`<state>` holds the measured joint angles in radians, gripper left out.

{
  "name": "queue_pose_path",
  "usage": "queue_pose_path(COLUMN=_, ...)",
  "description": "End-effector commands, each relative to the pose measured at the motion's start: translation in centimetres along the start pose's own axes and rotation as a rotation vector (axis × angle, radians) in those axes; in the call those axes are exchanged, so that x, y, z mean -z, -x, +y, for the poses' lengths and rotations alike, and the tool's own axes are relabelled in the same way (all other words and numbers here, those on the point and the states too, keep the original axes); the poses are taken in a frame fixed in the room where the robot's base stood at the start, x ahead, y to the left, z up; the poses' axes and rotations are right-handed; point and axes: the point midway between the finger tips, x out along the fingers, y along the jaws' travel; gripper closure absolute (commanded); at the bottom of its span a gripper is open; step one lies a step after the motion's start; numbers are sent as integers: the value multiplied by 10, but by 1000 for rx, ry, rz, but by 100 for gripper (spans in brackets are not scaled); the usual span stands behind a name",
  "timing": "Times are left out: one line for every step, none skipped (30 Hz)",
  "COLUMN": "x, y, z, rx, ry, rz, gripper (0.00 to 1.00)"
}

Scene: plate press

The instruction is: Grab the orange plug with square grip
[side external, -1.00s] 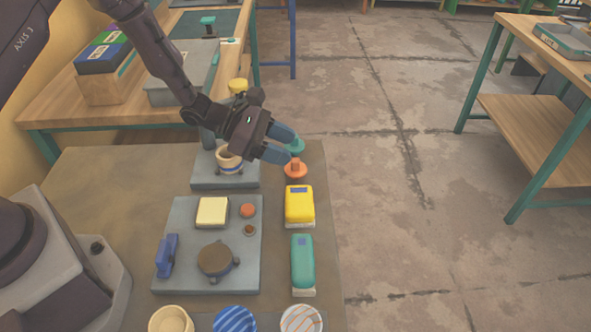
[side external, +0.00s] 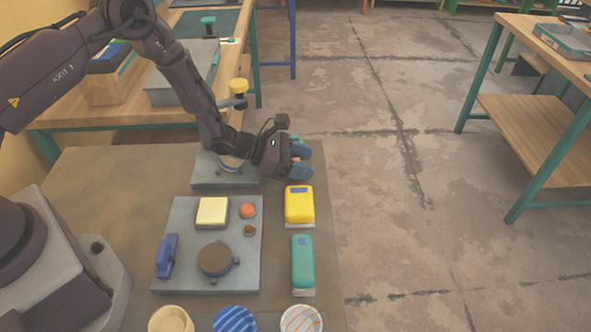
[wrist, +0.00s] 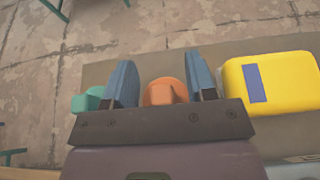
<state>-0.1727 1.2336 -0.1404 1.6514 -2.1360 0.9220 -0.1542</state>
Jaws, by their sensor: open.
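The orange plug (wrist: 160,93) shows in the wrist view between the two blue fingers of my gripper (wrist: 160,84). A gap shows between the plug and each finger, and the gripper is open. The plug's lower part is hidden behind the gripper body. In the side view my gripper (side external: 300,161) is low over the far right part of the mat and hides the orange plug. A teal plug (wrist: 88,99) sits just left of the left finger in the wrist view, partly covered by it.
A yellow block (side external: 299,204) lies close to the gripper, and it is right of the fingers in the wrist view (wrist: 285,82). A teal block (side external: 302,262) lies nearer the camera. A grey plate (side external: 190,273) with fittings is to the left. The mat's right edge is close.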

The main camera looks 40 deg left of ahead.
Motion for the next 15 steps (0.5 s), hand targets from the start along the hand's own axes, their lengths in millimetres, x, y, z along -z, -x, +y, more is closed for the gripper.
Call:
queue_pose_path(x=1, y=-6, z=-1, rx=2, ry=1, rz=2, gripper=49)
queue_pose_path(x=2, y=-9, z=-1, rx=2, ry=2, rz=3, gripper=49)
queue_pose_path(x=2, y=-12, z=-1, rx=2, ry=2, rz=3, gripper=49)
queue_pose_path(x=1, y=-13, z=-1, rx=2, ry=2, rz=3, gripper=49)
queue_pose_path(x=1, y=-14, z=-1, rx=2, ry=2, rz=3, gripper=49)
queue_pose_path(x=1, y=-14, z=-1, rx=1, ry=2, rz=2, gripper=49)
queue_pose_path(x=1, y=-14, z=-1, rx=1, ry=2, rz=2, gripper=49)
queue_pose_path(x=1, y=-14, z=-1, rx=1, ry=2, rz=2, gripper=49)
queue_pose_path(x=1, y=-14, z=-1, rx=1, ry=2, rz=2, gripper=49)
queue_pose_path(x=0, y=-14, z=-1, rx=1, ry=2, rz=2, gripper=49)
queue_pose_path(x=0, y=-14, z=-1, rx=1, ry=2, rz=2, gripper=49)
queue_pose_path(x=0, y=-14, z=-1, rx=1, ry=2, rz=2, gripper=58)
queue_pose_path(x=0, y=-14, z=-1, rx=1, ry=2, rz=2, gripper=65)
queue_pose_path(x=0, y=-14, z=-1, rx=1, ry=2, rz=2, gripper=72)
queue_pose_path(x=0, y=-13, z=-1, rx=1, ry=2, rz=2, gripper=81)
